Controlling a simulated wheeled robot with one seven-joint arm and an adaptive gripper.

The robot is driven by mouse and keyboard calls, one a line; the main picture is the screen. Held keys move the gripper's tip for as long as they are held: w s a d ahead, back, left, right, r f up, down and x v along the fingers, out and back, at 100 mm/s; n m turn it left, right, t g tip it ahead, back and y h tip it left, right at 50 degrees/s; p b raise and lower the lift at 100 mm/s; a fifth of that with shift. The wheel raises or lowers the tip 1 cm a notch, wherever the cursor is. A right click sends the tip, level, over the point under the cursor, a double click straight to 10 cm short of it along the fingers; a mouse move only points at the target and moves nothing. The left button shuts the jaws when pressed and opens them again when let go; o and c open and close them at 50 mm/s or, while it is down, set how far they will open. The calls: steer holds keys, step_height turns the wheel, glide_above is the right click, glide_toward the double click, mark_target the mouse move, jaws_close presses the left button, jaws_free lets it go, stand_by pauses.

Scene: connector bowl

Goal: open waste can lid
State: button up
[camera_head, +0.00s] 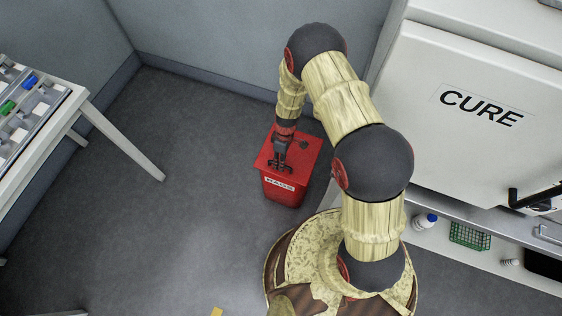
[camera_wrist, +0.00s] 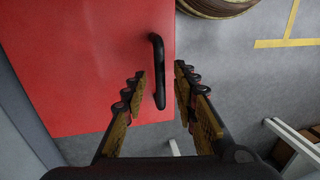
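The red waste can (camera_head: 285,193) stands on the floor in the middle of the head view, with a white label on its front. Its red lid (camera_head: 308,148) looks shut. In the wrist view the lid (camera_wrist: 90,60) fills the upper left and carries a black bar handle (camera_wrist: 157,70). My gripper (camera_head: 279,166) is over the front part of the lid. In the wrist view my gripper (camera_wrist: 159,80) is open, with one finger on each side of the handle's near end. I see no finger touching it; the height gap is hard to tell.
A white cabinet marked CURE (camera_head: 460,110) stands at right, with a low shelf (camera_head: 440,243) holding a bottle and a green rack. A white table (camera_head: 75,100) with small parts is at left. Grey walls close the back. The floor (camera_head: 170,220) left of the can is clear.

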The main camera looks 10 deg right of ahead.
steer(key=c, duration=0.4)
steer(key=c, duration=0.3)
jaws_close()
